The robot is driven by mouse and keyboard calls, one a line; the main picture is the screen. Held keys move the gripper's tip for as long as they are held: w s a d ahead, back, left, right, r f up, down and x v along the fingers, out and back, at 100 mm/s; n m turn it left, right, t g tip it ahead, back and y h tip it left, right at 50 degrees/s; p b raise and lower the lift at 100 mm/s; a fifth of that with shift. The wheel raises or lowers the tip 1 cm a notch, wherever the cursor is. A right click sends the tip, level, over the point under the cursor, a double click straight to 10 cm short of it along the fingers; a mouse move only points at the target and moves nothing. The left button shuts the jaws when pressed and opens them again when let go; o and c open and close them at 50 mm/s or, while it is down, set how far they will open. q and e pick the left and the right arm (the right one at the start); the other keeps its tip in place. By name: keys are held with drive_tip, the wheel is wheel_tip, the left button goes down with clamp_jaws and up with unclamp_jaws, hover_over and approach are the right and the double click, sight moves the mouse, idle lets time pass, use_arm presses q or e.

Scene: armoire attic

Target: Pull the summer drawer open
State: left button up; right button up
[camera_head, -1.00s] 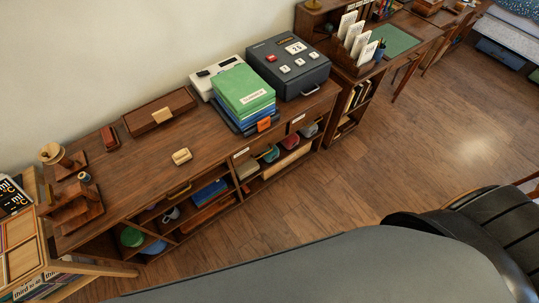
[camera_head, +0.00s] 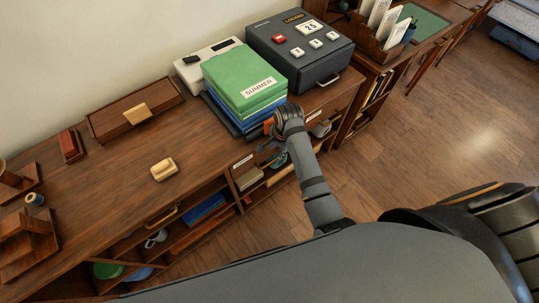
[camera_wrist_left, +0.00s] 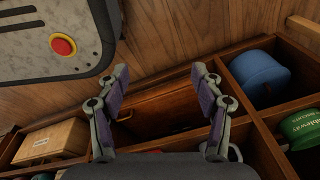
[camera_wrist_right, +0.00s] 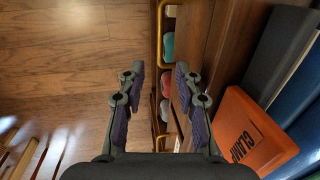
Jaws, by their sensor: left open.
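The sideboard's drawer fronts run along its front edge under the top. A small white drawer label (camera_head: 243,161) is too small to read, so I cannot tell which drawer is the summer one. My right gripper (camera_head: 276,128) is at the front edge, beside the stack of folders. In the right wrist view my right gripper (camera_wrist_right: 158,80) is open, pointing along the drawer fronts, with a yellow handle (camera_wrist_right: 159,35) ahead. I cannot tell whether a handle lies between its fingers. My left gripper (camera_wrist_left: 159,80) is open and empty in its wrist view, facing the lower shelves; the head view does not show it.
A green folder labelled SUMMER (camera_head: 244,82) tops a stack on the sideboard (camera_head: 205,150). An orange CLAMP block (camera_wrist_right: 252,132) lies by my right gripper. A dark box (camera_head: 300,55) stands behind. A yellow drawer handle (camera_head: 162,215) is farther left. The floor (camera_head: 410,140) is clear at right.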

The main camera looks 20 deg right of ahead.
drive_tip(key=r, duration=0.1)
hover_over(273, 160)
drive_tip(key=s, duration=0.1)
wheel_tip(273, 160, down, 6)
wheel_tip(273, 160, down, 4)
drive_tip(key=shift+w+d+r+b, duration=0.1)
drive_tip(key=shift+w+r+b, duration=0.1)
drive_tip(key=shift+b, duration=0.5)
drive_tip(key=shift+f, duration=0.25)
drive_tip(key=shift+c, duration=0.7)
use_arm(q)
drive_tip(key=s, duration=0.1)
drive_tip(key=s+f, duration=0.1)
drive_tip(key=s, duration=0.1)
drive_tip(key=shift+s+d+f, duration=0.15)
drive_tip(key=shift+s+f, duration=0.15)
drive_tip(key=shift+f, duration=0.1)
use_arm(e)
clamp_jaws()
